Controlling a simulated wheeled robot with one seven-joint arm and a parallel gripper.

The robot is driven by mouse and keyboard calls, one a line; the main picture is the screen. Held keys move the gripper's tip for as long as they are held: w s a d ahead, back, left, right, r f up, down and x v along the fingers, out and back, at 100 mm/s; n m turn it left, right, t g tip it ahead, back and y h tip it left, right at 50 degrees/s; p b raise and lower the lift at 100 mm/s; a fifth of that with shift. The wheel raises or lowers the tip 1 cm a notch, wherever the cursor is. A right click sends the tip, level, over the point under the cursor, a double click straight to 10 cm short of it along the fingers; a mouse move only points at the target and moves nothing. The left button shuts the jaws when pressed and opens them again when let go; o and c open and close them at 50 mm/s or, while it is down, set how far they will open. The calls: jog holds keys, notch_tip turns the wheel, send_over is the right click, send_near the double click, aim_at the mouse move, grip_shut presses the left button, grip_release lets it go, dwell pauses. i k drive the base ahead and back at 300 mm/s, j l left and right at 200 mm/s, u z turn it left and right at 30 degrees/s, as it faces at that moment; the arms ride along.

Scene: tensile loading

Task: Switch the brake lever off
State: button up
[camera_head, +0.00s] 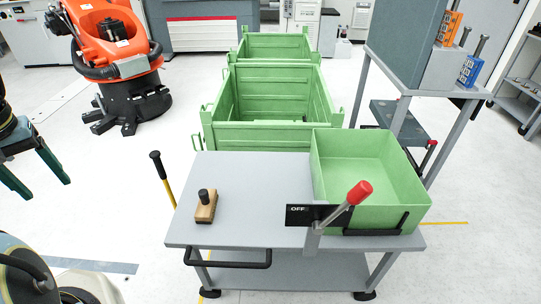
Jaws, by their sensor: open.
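The brake lever (333,215) stands at the front edge of the grey table, right of its middle. It has a grey shaft and a red knob (360,192), and it leans up to the right. Behind it is a black plate (300,215) with the white word OFF at its left end. The lever leans away from that word and covers part of the plate. My gripper (38,180) is at the left edge, partly cut off, with two dark green fingers apart and nothing between them. It is far left of the lever.
The grey table (255,185) bears a green bin (370,180) close behind the lever and a wooden block with a black knob (206,206). A black-tipped yellow rod (162,178) rises at the table's left. Green crates (265,105) stand behind.

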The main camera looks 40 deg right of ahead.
aim_at(363, 189)
jog(key=k+l+z, duration=0.2)
jog(key=k+l, duration=0.15)
jog(key=l, duration=0.3)
jog(key=k+l+z, duration=0.1)
jog(key=l, duration=0.25)
jog(key=k+l+z, duration=0.1)
jog(key=k+l, duration=0.15)
jog(key=k+l+z, duration=0.1)
jog(key=l, duration=0.4)
jog(key=k, duration=0.05)
